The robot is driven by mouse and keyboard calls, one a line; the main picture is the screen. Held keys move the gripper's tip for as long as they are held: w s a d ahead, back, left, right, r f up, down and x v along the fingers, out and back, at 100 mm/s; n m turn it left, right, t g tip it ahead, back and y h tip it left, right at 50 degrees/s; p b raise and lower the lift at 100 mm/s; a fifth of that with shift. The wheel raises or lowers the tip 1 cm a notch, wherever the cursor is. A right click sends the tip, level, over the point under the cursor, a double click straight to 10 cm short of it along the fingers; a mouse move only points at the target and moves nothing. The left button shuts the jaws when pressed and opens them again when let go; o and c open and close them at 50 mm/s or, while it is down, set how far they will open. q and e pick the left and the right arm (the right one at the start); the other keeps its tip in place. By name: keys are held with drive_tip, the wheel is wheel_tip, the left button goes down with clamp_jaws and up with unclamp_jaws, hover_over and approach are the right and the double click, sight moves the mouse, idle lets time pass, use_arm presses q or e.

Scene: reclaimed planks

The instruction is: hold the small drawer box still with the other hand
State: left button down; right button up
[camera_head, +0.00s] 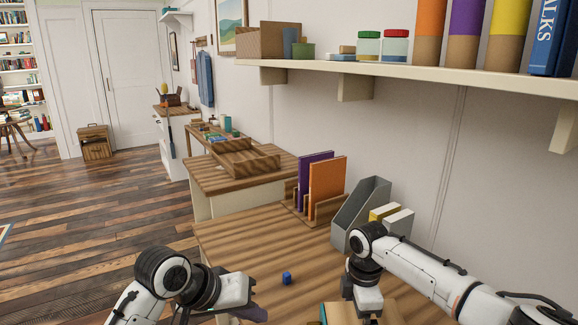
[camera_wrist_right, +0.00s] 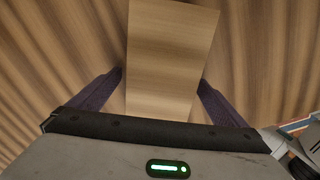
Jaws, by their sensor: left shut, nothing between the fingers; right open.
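A light wooden block shape, seemingly the small drawer box (camera_wrist_right: 172,45), lies between the spread fingers of my right gripper (camera_wrist_right: 161,77) in the right wrist view. The gripper is open, with a finger on either side; I cannot tell whether they touch it. In the head view, a light wooden surface (camera_head: 402,307) shows beside my right wrist at the bottom edge, cut off by the frame. My left gripper (camera_head: 256,312) is shut and empty at the bottom of the head view, left of the box and apart from it. No drawer front or handle shows clearly.
A grey file holder (camera_head: 362,213) and a rack with purple and orange folders (camera_head: 326,187) stand at the back. A shelf (camera_head: 400,70) overhangs on the wall.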

wheel_tip(320, 180, up, 6)
drive_tip(key=p, duration=0.5)
drive_tip(key=shift+f, duration=0.15)
drive_tip(key=shift+r+p, duration=0.35)
drive_tip(key=shift+r, duration=0.35)
drive_tip(key=shift+o, duration=0.4)
